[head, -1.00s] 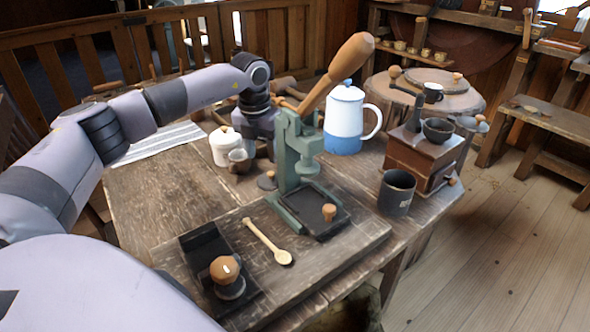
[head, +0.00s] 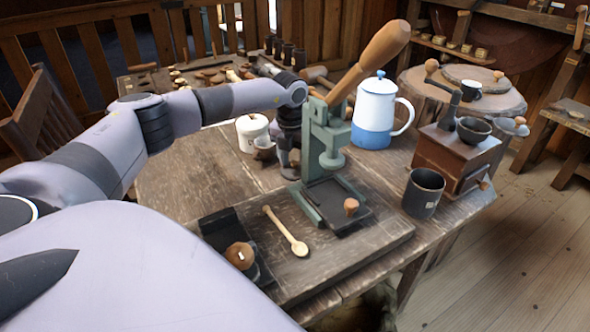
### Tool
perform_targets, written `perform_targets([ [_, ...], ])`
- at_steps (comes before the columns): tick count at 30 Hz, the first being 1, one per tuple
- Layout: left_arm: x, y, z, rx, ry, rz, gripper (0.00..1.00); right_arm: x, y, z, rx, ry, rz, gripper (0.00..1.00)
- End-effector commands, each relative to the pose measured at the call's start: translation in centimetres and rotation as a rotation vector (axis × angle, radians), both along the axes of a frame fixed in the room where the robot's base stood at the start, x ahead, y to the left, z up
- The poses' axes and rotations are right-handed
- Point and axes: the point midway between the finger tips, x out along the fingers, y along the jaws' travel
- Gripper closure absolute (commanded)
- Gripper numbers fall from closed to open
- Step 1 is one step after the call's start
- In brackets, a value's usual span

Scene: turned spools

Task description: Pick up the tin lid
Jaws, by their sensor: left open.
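The cream tin (head: 252,138) stands upright on the table behind the press, at the centre left of the head view. Its pale lid (head: 251,124), with a small knob on top, sits on it. My left gripper (head: 287,157) points down just right of the tin, apart from the lid. It is open, and no thing shows between its fingers. The press partly hides it, so its fingertips are hard to make out. My right gripper is out of view.
A blue-white pot (head: 374,115), a dark cup (head: 423,193) and a grinder (head: 452,160) stand to the right. The table's left part is clear.

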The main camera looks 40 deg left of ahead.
Motion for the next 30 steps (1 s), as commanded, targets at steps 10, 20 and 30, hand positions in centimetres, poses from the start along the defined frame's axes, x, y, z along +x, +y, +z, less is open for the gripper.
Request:
perform_targets([
  [10,0.0,0.0,0.1,0.0,0.0,0.0,1.0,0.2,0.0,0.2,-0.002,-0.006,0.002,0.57],
  [20,0.0,0.0,0.5,-0.001,-0.001,0.0,1.0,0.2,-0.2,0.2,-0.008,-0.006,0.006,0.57],
  [30,0.1,0.0,6.1,-0.001,-0.007,0.001,1.0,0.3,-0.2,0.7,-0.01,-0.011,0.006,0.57],
])
